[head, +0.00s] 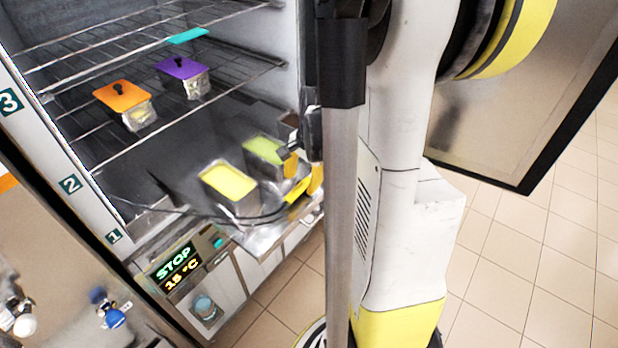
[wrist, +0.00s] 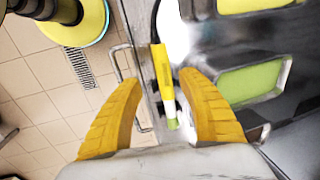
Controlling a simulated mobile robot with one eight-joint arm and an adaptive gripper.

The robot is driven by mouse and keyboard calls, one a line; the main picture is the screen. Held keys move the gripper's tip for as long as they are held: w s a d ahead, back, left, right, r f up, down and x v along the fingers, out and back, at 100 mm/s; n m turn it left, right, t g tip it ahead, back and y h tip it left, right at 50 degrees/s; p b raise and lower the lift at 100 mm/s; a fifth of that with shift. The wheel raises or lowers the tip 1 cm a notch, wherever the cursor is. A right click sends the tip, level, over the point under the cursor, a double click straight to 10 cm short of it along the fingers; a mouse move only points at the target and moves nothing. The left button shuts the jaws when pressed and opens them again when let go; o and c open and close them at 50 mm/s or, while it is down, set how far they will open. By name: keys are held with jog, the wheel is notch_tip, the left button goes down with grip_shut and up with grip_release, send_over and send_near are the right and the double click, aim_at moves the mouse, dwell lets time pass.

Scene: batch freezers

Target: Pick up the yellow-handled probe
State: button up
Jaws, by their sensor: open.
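The yellow-handled probe (wrist: 163,78) shows in the wrist view at the freezer's front edge, with a pale green end toward my gripper. My gripper (wrist: 160,83) is open, with one yellow finger on each side of the probe in the picture. Both fingers appear apart from the handle; I cannot tell the depth between them. In the head view my gripper (head: 300,175) is at the front right of the freezer's bottom, beside the tubs. There the probe is hard to tell from the yellow fingers.
A yellow-topped tub (head: 228,182) and a green-topped tub (head: 264,150) stand close by on the freezer floor. Wire shelves above hold an orange-lidded tub (head: 122,96) and a purple-lidded tub (head: 181,69). A dark cable curves along the front edge. The open door stands at right.

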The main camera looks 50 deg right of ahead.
aim_at(298, 189)
jog(key=f, duration=0.1)
jog(key=w+f+b, duration=0.1)
jog(key=f, duration=0.3)
jog(key=shift+w+f+b, duration=0.1)
jog(key=shift+w+b, duration=0.25)
grip_shut()
